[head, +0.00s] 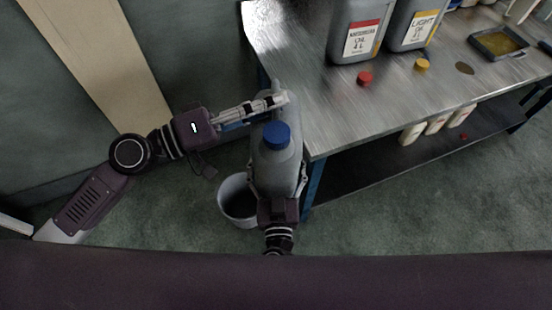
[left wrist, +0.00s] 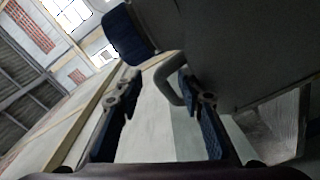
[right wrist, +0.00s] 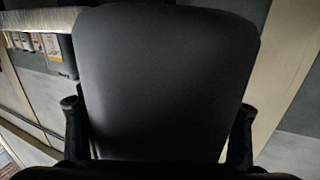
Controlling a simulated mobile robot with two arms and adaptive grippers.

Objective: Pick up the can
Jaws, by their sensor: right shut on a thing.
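A grey can (head: 272,165) with a blue cap (head: 277,135) is upright beside the left end of the metal table in the head view. My right gripper (head: 277,178) is shut on its sides from the near side. The can's dark body (right wrist: 165,80) fills the space between the fingers in the right wrist view. My left gripper (head: 280,99) is at the can's top, behind the cap. In the left wrist view its fingers (left wrist: 161,82) are apart, with the can's curved handle (left wrist: 168,82) between them, close to the right finger. Contact there cannot be told.
A white bucket (head: 238,200) stands on the floor at the can's lower left. The metal table (head: 300,110) holds two labelled grey cans (head: 352,35) (head: 408,28), a red cap (head: 365,78), a yellow cap (head: 422,65) and a tray (head: 498,42). White bottles (head: 436,123) stand on the lower shelf.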

